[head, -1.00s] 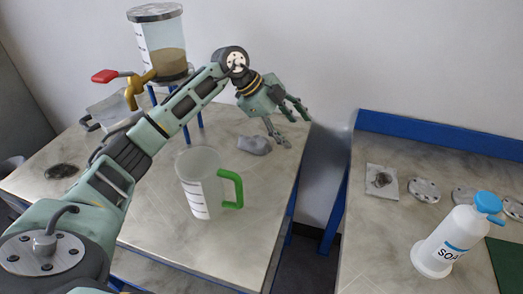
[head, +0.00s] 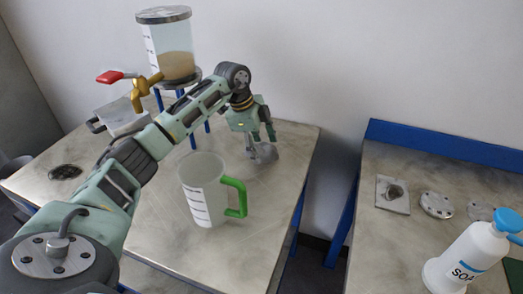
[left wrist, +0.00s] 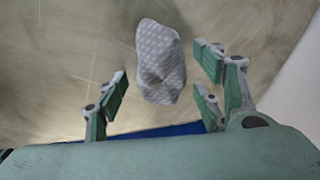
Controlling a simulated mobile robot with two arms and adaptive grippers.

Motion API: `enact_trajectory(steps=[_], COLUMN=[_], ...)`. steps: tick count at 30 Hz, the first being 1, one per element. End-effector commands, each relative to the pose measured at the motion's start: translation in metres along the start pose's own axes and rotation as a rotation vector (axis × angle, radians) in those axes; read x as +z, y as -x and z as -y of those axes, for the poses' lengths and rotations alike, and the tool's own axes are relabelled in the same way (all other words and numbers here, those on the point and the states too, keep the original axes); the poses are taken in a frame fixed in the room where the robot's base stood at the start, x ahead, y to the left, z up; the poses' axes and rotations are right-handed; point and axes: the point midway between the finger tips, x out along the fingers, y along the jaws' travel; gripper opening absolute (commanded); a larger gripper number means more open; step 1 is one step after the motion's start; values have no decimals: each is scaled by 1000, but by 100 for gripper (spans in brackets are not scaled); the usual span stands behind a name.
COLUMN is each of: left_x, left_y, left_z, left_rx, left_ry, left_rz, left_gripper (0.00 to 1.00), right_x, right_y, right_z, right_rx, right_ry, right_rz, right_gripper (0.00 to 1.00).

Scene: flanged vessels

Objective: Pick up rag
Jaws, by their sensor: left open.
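The rag (left wrist: 161,62) is a crumpled grey cloth with a pale dotted pattern, lying on the left table. In the head view the rag (head: 265,153) shows partly behind my left gripper (head: 262,148), near the table's far right part. In the left wrist view my left gripper (left wrist: 160,90) is open, with fingers on both sides of the rag's near end and apart from it. My right gripper is not in view.
A clear jug with a green handle (head: 207,190) stands in front of the rag on the left table (head: 165,235). A tank with a red-handled tap (head: 172,50) stands behind at left. A soap bottle (head: 470,255) and several metal flanges (head: 437,204) are on the right table.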

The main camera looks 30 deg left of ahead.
Motion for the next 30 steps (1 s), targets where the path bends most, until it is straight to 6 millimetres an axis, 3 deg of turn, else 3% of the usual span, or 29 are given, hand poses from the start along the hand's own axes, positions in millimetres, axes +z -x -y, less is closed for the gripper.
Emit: enact_trajectory(steps=[6,22,30], left_x=[0,0,0], left_y=[-1,-1,0], left_z=[0,0,1], left_rx=[-1,-1,-2], left_ry=[0,0,0], left_rz=[0,-1,-1], left_gripper=[62,15,14], right_x=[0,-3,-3], right_y=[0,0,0], right_z=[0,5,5], right_rx=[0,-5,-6], right_ry=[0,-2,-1], right_rz=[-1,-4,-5], right_gripper=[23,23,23])
